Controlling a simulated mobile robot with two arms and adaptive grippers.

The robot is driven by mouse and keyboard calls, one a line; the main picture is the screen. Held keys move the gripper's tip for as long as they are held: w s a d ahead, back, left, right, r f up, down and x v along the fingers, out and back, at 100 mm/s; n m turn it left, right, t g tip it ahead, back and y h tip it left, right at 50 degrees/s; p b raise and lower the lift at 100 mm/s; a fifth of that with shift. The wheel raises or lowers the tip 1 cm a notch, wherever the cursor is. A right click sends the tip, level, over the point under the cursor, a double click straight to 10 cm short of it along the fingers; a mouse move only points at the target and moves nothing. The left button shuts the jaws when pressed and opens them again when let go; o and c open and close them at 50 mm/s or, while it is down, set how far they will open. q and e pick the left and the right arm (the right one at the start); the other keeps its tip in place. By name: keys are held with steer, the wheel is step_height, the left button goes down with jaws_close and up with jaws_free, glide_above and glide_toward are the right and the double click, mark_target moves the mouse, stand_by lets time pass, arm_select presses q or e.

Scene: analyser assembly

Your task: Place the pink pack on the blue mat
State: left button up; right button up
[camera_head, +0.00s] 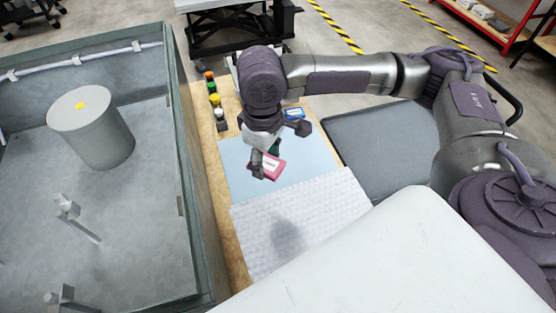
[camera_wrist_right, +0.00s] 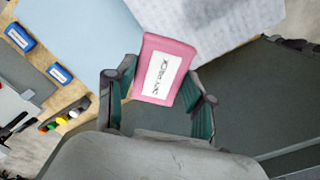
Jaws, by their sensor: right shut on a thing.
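The pink pack (camera_head: 269,166) with a white label is held in my right gripper (camera_head: 266,160) above the blue mat. In the right wrist view the pink pack (camera_wrist_right: 164,69) sits between the two fingers of my right gripper (camera_wrist_right: 162,95), which is shut on it. The light blue mat (camera_head: 305,175) lies on the wooden table, and part of it also shows in the right wrist view (camera_wrist_right: 85,32). Whether the pack touches the mat cannot be told. My left gripper is not in view.
A white textured sheet (camera_head: 315,225) lies in front of the mat. Blue packs (camera_wrist_right: 59,73) lie beside the mat, one partly behind my gripper in the head view (camera_head: 294,113). Coloured buttons (camera_head: 215,100) stand at the back. A walled grey tank (camera_head: 188,200) with a cylinder (camera_head: 95,135) is at left.

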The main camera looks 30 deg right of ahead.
steer(key=w+d+f+n+b, duration=0.2)
steer(key=w+d+f+n, duration=0.3)
steer(key=n, duration=0.9)
steer(key=w+d+f+n+b, duration=0.2)
steer(key=w+d+f+n, duration=0.15)
steer(key=f+n, duration=0.8)
steer(key=f, duration=0.1)
steer(key=f+n, duration=0.1)
steer(key=f, duration=0.1)
steer(key=f+n, duration=0.1)
steer(key=f, duration=0.2)
steer(key=shift+w+a+p, duration=0.35)
steer(key=shift+w+a, duration=0.05)
steer(key=shift+f, duration=0.15)
steer(key=o, duration=1.1)
steer(key=shift+o, duration=0.2)
steer(key=shift+r, duration=0.25)
step_height(320, 180, up, 12)
steer(key=shift+b, duration=0.35)
